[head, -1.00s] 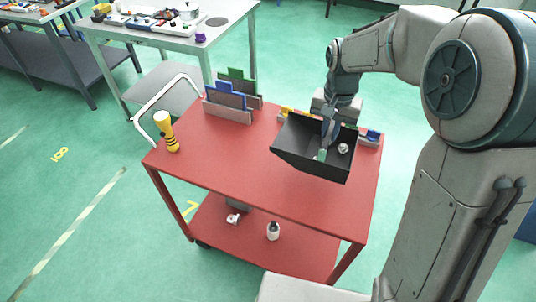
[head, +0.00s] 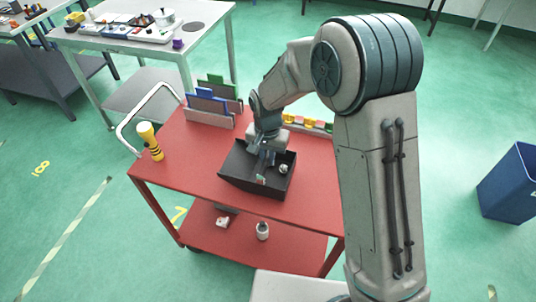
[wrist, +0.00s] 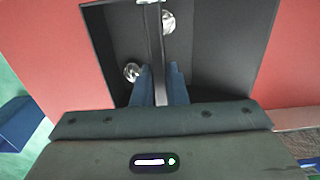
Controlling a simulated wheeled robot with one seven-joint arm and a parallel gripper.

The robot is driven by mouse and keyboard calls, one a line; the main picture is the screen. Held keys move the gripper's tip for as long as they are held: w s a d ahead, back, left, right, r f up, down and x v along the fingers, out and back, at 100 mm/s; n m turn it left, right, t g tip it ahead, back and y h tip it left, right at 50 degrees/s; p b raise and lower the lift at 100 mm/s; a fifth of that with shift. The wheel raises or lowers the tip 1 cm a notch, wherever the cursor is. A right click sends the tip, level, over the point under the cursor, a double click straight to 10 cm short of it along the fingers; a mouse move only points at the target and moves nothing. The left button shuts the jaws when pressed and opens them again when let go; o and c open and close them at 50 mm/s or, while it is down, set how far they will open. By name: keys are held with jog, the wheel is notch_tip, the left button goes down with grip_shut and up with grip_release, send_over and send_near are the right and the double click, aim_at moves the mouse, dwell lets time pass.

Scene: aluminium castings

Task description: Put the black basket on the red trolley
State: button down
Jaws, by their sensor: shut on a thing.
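The black basket (head: 236,168) is over the top of the red trolley (head: 195,160), near its middle, and looks level. I cannot tell whether its base touches the trolley top. My gripper (head: 265,155) reaches down into the basket from behind and is shut on a thin upright part of it. In the wrist view my gripper's blue fingers (wrist: 162,88) close on that thin dark part, inside the black basket (wrist: 220,40). Small shiny metal pieces (head: 283,169) lie in the basket.
A blue bin (head: 511,183) stands on the floor at right.

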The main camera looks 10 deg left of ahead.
jog(key=shift+f, duration=0.15)
jog(key=c, duration=1.9)
grip_release()
jog(key=shift+f, duration=0.1)
jog(key=o, duration=0.4)
jog(key=shift+o, duration=0.2)
notch_tip(320, 180, up, 12)
jog(key=b, duration=0.1)
jog(key=shift+r, duration=0.2)
